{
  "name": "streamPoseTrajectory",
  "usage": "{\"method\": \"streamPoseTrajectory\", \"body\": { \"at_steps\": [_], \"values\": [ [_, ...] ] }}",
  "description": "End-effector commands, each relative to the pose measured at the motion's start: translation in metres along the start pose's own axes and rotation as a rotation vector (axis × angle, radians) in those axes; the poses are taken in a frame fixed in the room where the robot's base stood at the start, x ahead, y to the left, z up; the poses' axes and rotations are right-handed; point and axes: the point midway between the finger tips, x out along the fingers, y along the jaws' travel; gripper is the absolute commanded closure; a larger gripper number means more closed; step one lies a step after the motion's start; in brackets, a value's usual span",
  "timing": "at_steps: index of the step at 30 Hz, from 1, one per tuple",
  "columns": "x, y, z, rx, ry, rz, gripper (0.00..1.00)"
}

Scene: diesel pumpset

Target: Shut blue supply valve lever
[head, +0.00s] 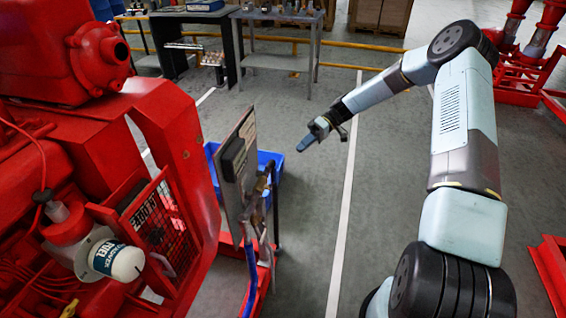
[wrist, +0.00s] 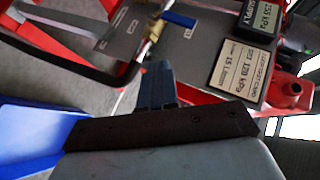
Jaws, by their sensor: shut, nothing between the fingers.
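The blue supply valve lever (wrist: 180,19) shows at the top of the wrist view, beside a brass valve body (wrist: 155,31) on the grey panel (wrist: 125,22). In the head view the panel (head: 236,165) is seen nearly edge-on, with brass fittings (head: 262,184) on its right side; I cannot make out the blue lever there. My gripper (head: 303,149) is to the right of the panel, apart from it. In the wrist view my gripper's dark blue fingers (wrist: 157,73) are shut and empty, below the lever in the picture and not visibly touching it.
A dark curved pipe (wrist: 60,52) crosses the wrist view's left. A blue bin (head: 268,160) is behind the panel. The red pumpset (head: 165,125) fills the left; open floor lies right.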

Motion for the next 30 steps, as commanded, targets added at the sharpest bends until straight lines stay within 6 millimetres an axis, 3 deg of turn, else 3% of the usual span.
{"method": "streamPoseTrajectory", "body": {
  "at_steps": [9,15,23,30],
  "values": [
    [-0.007,-0.042,-0.019,-0.336,-0.179,0.299,1.0],
    [-0.011,-0.055,-0.025,-0.45,-0.243,0.386,1.0],
    [0.002,-0.05,-0.024,-0.47,-0.254,0.397,1.0],
    [0.037,-0.034,-0.018,-0.468,-0.254,0.395,1.0]
  ]
}}
